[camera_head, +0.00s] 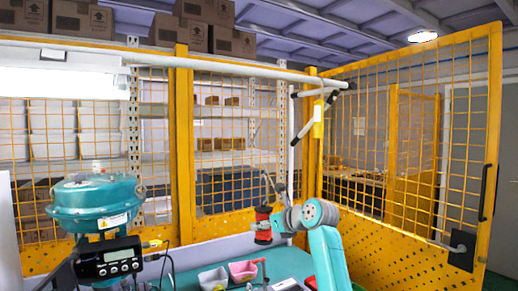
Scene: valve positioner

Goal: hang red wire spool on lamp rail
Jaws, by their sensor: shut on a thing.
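The red wire spool (263,217), with a dark top, is just left of my teal and grey arm, above the workbench. My gripper (270,212) is shut on it; the fingers are small and partly hidden, so the exact grip is unclear. A thin grey curved piece rises just above the spool. The lamp rail (225,68) is a long pale bar across the upper part of the view, well above the spool and apart from it. The white lamp (62,82) is at its left end, and dark rods stick out near its right end.
A teal valve actuator (97,203) with a black positioner (108,260) stands at the left. A grey bin (213,278) and a pink bin (243,271) sit on the teal bench. Yellow mesh fencing (182,150) stands behind.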

